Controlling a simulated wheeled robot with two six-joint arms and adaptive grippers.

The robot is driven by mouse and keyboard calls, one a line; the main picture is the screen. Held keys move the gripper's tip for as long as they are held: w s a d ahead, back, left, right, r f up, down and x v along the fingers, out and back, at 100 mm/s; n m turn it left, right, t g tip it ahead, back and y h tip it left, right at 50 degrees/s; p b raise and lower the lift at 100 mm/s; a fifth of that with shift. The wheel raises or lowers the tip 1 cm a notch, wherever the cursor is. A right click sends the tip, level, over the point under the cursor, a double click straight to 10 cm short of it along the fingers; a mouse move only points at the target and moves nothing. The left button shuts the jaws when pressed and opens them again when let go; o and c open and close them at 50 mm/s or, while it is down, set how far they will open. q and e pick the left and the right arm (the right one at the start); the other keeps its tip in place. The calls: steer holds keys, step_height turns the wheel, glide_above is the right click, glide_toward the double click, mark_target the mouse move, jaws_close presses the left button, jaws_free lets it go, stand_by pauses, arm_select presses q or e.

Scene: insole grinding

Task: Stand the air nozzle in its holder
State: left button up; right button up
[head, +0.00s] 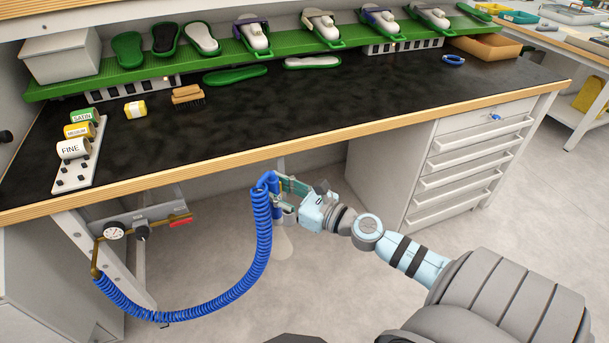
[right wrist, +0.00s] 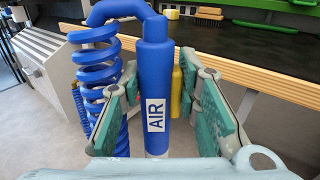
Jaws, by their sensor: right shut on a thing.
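The blue air nozzle (right wrist: 156,90), with a white AIR label, stands roughly upright between the fingers of my right gripper (right wrist: 160,72) in the right wrist view. In the head view my right gripper (head: 283,190) is shut on it, in front of and below the bench's front edge. A blue coiled hose (head: 262,245) runs from the nozzle down and left to a fitting under the bench; it also shows in the right wrist view (right wrist: 97,75). I cannot clearly make out the holder. My left gripper is not in view.
The bench (head: 300,115) has a wooden front edge above the gripper. A regulator with a gauge (head: 115,230) is mounted below its left end. A drawer cabinet (head: 465,165) stands right. A yellow upright part (right wrist: 178,92) shows behind the nozzle. Open floor lies below.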

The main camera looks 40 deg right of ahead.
steer(key=w+d+f+m+h+b, duration=0.1)
steer(key=d+f+m+h+b, duration=0.2)
steer(key=d+f+m+h, duration=0.25)
steer(key=w+d+f+m+h+b, duration=0.2)
steer(key=d+f+h+b, duration=0.15)
steer(key=f+h, duration=0.4)
steer(key=shift+y, duration=0.7)
steer(key=w+d+f+b, duration=0.1)
steer(key=w, duration=0.2)
steer(key=w+d+f+b, duration=0.1)
steer(key=w+b, duration=0.1)
steer(key=w, duration=0.1)
steer(key=w+d+f+b, duration=0.1)
steer(key=w+d+b, duration=0.1)
steer(key=w, duration=0.2)
steer(key=shift+d+f, duration=0.1)
steer(key=shift+f, duration=0.25)
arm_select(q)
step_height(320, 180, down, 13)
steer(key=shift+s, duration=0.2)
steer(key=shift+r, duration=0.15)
arm_select(e)
steer(key=shift+s+r, duration=0.1)
steer(key=shift+r, duration=0.05)
